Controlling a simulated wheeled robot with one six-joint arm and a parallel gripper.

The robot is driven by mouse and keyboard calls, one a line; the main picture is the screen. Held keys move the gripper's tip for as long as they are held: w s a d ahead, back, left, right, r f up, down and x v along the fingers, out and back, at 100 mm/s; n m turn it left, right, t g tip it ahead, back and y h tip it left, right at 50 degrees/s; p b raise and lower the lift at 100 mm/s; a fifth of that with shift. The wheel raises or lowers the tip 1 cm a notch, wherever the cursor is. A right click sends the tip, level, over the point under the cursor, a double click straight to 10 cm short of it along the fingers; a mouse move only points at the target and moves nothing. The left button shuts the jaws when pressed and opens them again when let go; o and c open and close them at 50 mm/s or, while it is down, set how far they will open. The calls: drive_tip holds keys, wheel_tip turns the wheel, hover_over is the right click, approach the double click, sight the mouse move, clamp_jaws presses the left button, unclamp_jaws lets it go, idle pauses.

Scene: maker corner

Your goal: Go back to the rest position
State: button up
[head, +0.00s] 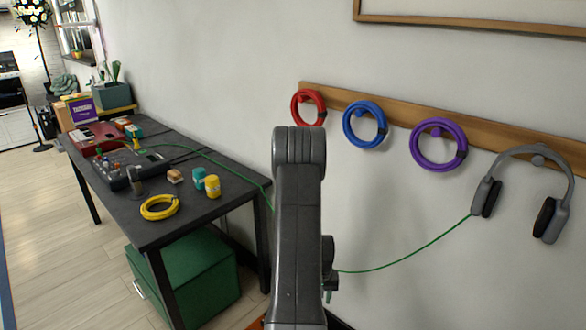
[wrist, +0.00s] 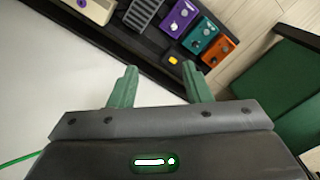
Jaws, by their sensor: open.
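My gripper (wrist: 159,75) shows in the wrist view with its two green fingers spread apart and nothing between them. My dark grey arm stands upright in the middle of the head view. It hides most of the gripper end there, and only a small dark part shows beside it at the lower right. No object is held.
A dark table (head: 215,220) on the left bears a yellow cable coil (head: 159,214), a mixer and small jars. A green box (head: 190,275) is under it. Red (head: 296,107), blue (head: 348,130) and purple (head: 417,152) coils and headphones (head: 484,193) hang on the wall rail.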

drive_tip(key=shift+w+a+r, duration=0.15)
drive_tip(key=shift+a+r, duration=0.05)
drive_tip(key=shift+r, duration=0.2)
drive_tip(key=shift+w+a+r, duration=0.1)
drive_tip(key=shift+a+r, duration=0.05)
drive_tip(key=shift+r, duration=0.25)
